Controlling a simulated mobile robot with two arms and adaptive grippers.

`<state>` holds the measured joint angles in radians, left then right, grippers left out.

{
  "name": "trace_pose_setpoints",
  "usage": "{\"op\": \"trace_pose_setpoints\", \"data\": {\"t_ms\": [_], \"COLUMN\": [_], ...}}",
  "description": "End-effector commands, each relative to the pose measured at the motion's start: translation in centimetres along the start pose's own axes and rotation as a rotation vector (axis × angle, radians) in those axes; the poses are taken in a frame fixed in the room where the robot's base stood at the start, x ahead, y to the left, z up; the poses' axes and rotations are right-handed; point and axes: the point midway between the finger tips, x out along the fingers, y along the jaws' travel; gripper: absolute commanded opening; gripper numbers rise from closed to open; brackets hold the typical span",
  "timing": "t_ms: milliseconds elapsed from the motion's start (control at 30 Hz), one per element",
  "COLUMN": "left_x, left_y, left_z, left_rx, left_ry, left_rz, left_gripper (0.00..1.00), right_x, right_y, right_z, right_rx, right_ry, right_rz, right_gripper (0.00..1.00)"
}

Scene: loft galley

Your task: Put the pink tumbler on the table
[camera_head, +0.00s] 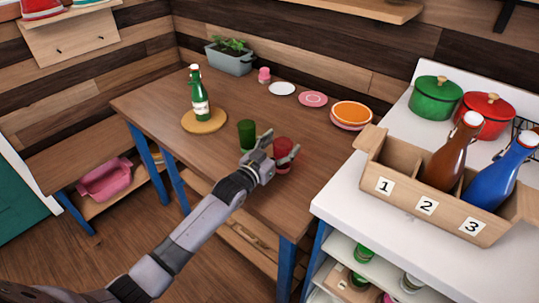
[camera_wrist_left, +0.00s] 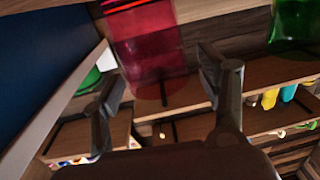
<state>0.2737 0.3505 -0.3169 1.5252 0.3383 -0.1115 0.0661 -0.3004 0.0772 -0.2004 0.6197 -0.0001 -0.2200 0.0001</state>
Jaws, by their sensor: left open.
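A pinkish-red see-through tumbler (camera_head: 283,147) stands at the front right of the wooden table (camera_head: 222,175), partly covered by my left gripper. My left gripper (camera_head: 284,141) is open, with its fingers at the tumbler. In the left wrist view the tumbler (camera_wrist_left: 150,48) shows between and beyond the two spread fingers of the gripper (camera_wrist_left: 160,82). Whether a finger touches it I cannot tell. My right gripper is in neither view.
A green tumbler (camera_head: 247,134) stands just left of the gripper. A green bottle (camera_head: 199,100) stands on a round board (camera_head: 205,122). Plates (camera_head: 313,99), a small pink item (camera_head: 264,75) and a planter (camera_head: 231,63) are at the back. A numbered wooden crate (camera_head: 405,205) holds bottles on the white counter.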

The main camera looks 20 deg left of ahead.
Motion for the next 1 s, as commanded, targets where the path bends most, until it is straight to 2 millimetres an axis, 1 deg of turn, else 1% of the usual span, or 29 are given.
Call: {"op": "trace_pose_setpoints", "data": {"t_ms": [300, 500, 600, 700, 1000], "left_x": [-6.3, -9.5, -10.5, -11.0, -11.2], "left_y": [0.0, 0.1, 0.0, 0.0, 0.0], "left_z": [0.2, 0.1, 0.1, 0.1, 0.0], "left_rx": [0.001, 0.001, 0.001, 0.001, 0.001], "left_ry": [-0.004, -0.003, -0.002, -0.002, -0.001], "left_rz": [0.001, 0.001, 0.000, 0.001, 0.001], "left_gripper": [0.68, 0.68, 0.68, 0.68, 0.68], "right_x": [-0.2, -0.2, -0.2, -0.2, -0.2], "right_y": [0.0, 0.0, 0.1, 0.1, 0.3], "right_z": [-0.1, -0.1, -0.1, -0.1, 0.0], "right_rx": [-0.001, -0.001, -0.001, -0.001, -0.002], "right_ry": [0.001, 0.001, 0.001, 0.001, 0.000], "right_rz": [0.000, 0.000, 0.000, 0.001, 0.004], "right_gripper": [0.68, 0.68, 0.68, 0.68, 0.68]}}
